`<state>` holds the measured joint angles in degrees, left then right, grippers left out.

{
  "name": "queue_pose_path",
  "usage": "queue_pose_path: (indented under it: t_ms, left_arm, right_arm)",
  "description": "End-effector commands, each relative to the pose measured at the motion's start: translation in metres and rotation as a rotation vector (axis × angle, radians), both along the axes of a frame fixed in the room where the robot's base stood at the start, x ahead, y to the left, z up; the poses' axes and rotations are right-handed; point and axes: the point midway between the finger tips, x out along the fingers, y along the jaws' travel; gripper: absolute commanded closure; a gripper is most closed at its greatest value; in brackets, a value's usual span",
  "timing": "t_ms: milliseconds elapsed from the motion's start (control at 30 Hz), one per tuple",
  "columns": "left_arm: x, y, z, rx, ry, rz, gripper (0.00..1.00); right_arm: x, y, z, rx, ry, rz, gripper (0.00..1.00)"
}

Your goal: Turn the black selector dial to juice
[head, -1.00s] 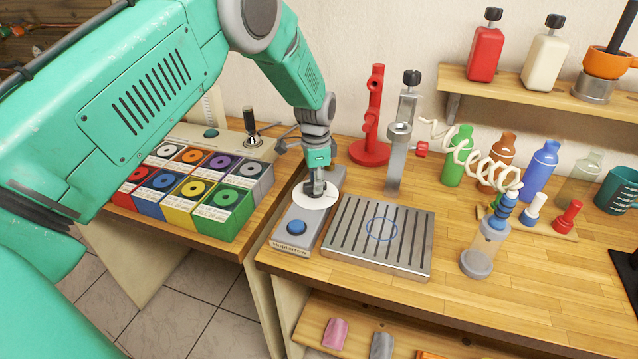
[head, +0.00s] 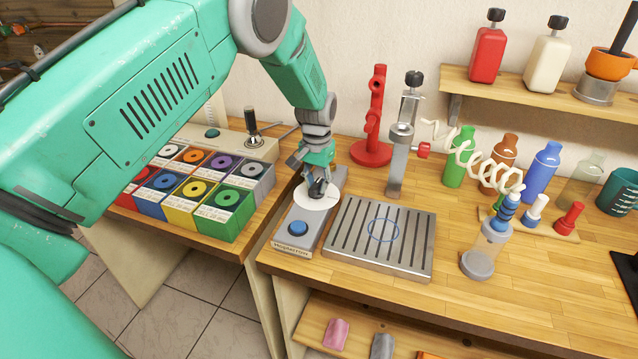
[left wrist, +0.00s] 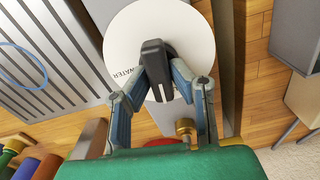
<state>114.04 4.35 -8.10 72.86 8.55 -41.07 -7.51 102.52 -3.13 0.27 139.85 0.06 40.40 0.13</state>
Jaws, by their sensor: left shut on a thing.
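The black selector dial (left wrist: 155,68) stands on a round white plate (head: 317,199) on a grey control box (head: 298,243) with a blue button (head: 298,228). My left gripper (head: 317,190) points down over the plate and is shut on the dial, one finger on each side. In the left wrist view the gripper (left wrist: 160,90) covers part of the dial. The word WATER shows on the plate left of the dial; the other labels are hidden or too small to read. My right gripper is not in view.
A slatted metal drip tray (head: 380,237) lies right of the box. A red stand (head: 374,125) and a grey clamp post (head: 398,165) rise behind it. Several coloured boxes (head: 225,207) stand left. The wooden counter (head: 400,300) is clear in front of the tray.

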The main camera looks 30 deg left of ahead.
Motion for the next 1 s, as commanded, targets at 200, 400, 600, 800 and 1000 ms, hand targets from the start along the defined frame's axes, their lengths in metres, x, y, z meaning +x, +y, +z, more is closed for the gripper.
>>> queue_pose_path:
  t_ms: [200, 400, 600, 800, 1000]
  left_arm:
    - [-0.0059, 0.0002, -0.0048, 0.001, 0.017, 0.096, 1.0]
    - [-0.0064, -0.0007, -0.0055, -0.001, 0.02, 0.136, 1.0]
    - [-0.0068, -0.0013, -0.006, -0.002, 0.021, 0.146, 1.0]
    - [-0.0067, -0.0017, -0.0063, -0.003, 0.021, 0.146, 1.0]
    - [-0.0058, -0.0018, -0.0059, -0.003, 0.019, 0.145, 0.62]
  right_arm:
    - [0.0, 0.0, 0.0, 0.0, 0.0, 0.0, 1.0]
    - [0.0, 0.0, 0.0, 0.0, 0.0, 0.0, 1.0]
    - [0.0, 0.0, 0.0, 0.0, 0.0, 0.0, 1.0]
    - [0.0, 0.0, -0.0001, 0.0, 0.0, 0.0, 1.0]
    - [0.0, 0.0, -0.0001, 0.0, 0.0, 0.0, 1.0]
